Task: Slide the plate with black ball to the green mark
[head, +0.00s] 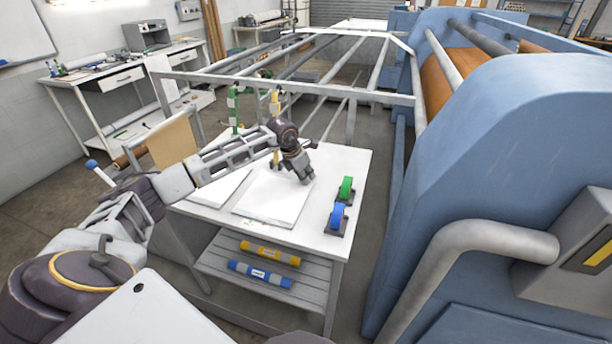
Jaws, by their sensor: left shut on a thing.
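My left arm reaches over the white table, and my left gripper (304,178) points down above the right part of a white flat sheet or plate (268,203). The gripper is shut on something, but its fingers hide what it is. I cannot make out a black ball. A green-and-white banded post (233,108) and a yellow-and-white banded post (275,103) stand behind the arm. Tiny coloured specks show near the sheet's front edge; I cannot tell whether one is the green mark. My right gripper is not in view.
A green roll (346,188) and a blue roll (338,215) in holders stand at the table's right. Yellow (270,253) and blue (260,274) rolls lie on the shelf below. The large blue press (500,150) closes off the right side. Metal rails (290,88) run behind the table.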

